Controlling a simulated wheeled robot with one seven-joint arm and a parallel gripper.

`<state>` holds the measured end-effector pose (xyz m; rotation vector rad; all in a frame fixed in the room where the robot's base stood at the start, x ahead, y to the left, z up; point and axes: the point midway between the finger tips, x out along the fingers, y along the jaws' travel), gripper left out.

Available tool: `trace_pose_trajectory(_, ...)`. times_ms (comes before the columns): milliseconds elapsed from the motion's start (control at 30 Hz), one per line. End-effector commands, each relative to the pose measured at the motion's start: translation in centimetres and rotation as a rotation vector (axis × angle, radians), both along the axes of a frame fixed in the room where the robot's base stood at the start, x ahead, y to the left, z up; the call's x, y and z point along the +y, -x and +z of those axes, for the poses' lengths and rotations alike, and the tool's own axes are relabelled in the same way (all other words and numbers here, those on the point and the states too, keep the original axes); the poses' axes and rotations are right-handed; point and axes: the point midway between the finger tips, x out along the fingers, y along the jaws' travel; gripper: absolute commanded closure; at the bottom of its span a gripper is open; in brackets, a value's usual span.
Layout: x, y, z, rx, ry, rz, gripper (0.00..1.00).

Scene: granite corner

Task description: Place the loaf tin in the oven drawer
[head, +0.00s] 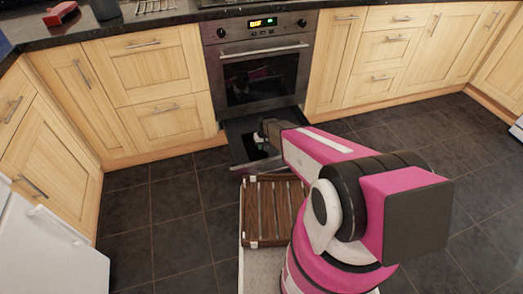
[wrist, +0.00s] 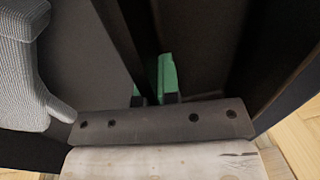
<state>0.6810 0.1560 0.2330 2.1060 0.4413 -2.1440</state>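The oven drawer (head: 239,156) is pulled out below the oven, low over the floor. My gripper (wrist: 155,98) is down at the drawer in the head view, where its fingers are too small to make out. In the wrist view two short dark fingertips show beyond the bolted gripper body. A green piece (wrist: 165,73) lies at the fingertips, partly hidden; I cannot tell whether it is held or whether it is part of the loaf tin. No loaf tin can be clearly made out in either view.
A grey woven-looking thing (wrist: 30,75) is close at the left of the wrist view. The oven (head: 262,76) door is shut. Cupboards line both sides; tiled floor (head: 165,215) is clear to the left.

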Motion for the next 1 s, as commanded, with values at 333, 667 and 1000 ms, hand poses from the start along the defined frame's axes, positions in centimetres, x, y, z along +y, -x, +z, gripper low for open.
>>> trace_pose_trajectory(333,0.0,0.0,-2.9,0.000,0.000,0.000,1.00)
trace_pose_trajectory(667,0.0,0.0,-3.2,0.000,0.000,0.000,0.78)
trace_pose_trajectory(1000,0.0,0.1,-3.0,0.001,0.000,0.000,0.72)
